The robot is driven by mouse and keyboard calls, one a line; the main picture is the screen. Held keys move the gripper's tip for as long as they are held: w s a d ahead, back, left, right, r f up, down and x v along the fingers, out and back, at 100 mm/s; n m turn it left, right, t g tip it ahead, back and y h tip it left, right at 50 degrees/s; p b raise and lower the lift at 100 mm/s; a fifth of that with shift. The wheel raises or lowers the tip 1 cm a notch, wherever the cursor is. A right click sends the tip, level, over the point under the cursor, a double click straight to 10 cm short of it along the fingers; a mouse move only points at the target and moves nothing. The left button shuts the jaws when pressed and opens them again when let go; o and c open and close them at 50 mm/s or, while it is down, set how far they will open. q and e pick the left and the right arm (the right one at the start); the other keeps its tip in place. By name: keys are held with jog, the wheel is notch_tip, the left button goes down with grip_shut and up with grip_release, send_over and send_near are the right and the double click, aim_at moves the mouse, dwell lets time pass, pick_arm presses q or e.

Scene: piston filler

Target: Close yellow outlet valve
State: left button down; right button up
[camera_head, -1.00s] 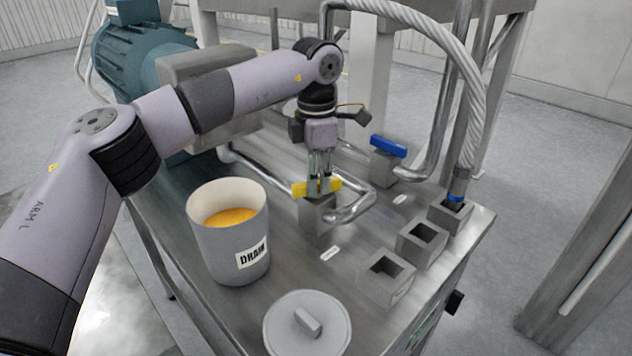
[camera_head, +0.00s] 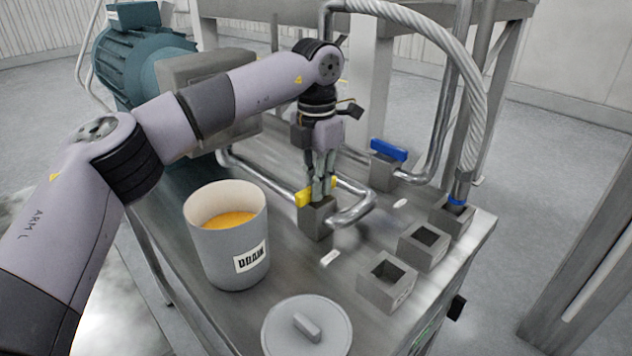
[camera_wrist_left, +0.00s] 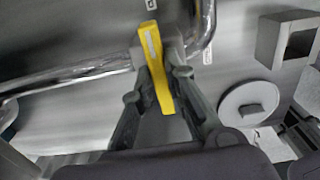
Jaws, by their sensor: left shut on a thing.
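The yellow outlet valve handle (camera_head: 302,199) sits on top of a grey valve block (camera_head: 317,222) on the steel table. My left gripper (camera_head: 319,194) points down from above and is shut on the handle near its middle. The handle's ends stick out on both sides of the fingers, and its left end lies nearer the camera. In the left wrist view the yellow handle (camera_wrist_left: 153,62) runs lengthwise between the two fingers, slightly tilted. My right gripper is not in view.
A drain bucket (camera_head: 228,262) with orange contents stands left of the valve. A grey lid (camera_head: 306,332) lies in front. Open square blocks (camera_head: 386,281) stand at the right. A blue-handled valve (camera_head: 388,150) is behind, with steel pipes (camera_head: 352,210) nearby.

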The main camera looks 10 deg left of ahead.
pick_arm(q)
jog(key=shift+w+r, duration=0.1)
jog(key=shift+r, duration=0.1)
jog(key=c, duration=1.6)
grip_release()
jog(key=shift+f, duration=0.15)
notch_tip(320, 180, up, 12)
